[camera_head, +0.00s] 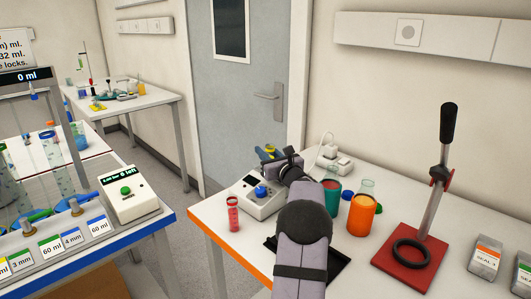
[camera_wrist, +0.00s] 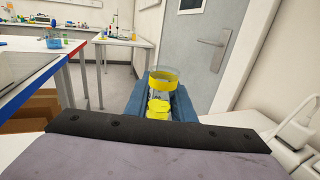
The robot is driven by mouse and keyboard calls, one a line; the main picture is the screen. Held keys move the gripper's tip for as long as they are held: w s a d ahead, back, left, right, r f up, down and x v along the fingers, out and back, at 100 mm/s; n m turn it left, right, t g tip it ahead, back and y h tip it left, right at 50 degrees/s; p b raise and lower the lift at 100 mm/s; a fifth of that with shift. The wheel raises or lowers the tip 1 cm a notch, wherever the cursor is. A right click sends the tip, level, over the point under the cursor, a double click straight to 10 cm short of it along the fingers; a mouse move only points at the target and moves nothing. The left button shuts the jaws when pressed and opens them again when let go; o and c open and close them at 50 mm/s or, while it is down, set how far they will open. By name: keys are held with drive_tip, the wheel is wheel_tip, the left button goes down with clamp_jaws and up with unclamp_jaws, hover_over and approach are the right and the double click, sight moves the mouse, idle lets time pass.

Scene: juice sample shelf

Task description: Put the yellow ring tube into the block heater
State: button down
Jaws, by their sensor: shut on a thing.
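My gripper (camera_head: 271,153) is shut on the yellow ring tube (camera_wrist: 165,77), at the back left of the white table. In the wrist view the clear tube with its yellow band rises between my blue fingers (camera_wrist: 163,104); its lower part is hidden. In the head view my arm and fingers hide most of the tube. A white device with a blue knob and small display (camera_head: 262,197), which looks like the block heater, sits just below my gripper in the picture. Its top is partly hidden by my arm, and I cannot tell whether the tube touches it.
A red-marked tube (camera_head: 233,213) stands at the table's left. Right of my arm are a green cup (camera_head: 331,197), an orange cup (camera_head: 362,215) and a red-based press stand (camera_head: 410,252). A power adapter (camera_head: 333,157) lies behind. A door (camera_head: 236,90) is beyond the table.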

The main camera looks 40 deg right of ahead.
sight(268, 145)
drive_tip(key=shift+f, duration=0.3)
drive_tip(key=shift+f, duration=0.25)
drive_tip(key=shift+r, duration=0.15)
drive_tip(key=shift+r+p, duration=0.65)
drive_tip(key=shift+r, duration=1.3)
drive_tip(key=shift+b, duration=0.3)
drive_tip(key=shift+f+b, duration=1.9)
drive_tip(key=shift+b, duration=0.25)
idle(0.6)
drive_tip(key=shift+r, duration=0.2)
drive_tip(key=shift+r+p, duration=1.15)
drive_tip(key=shift+r, duration=0.75)
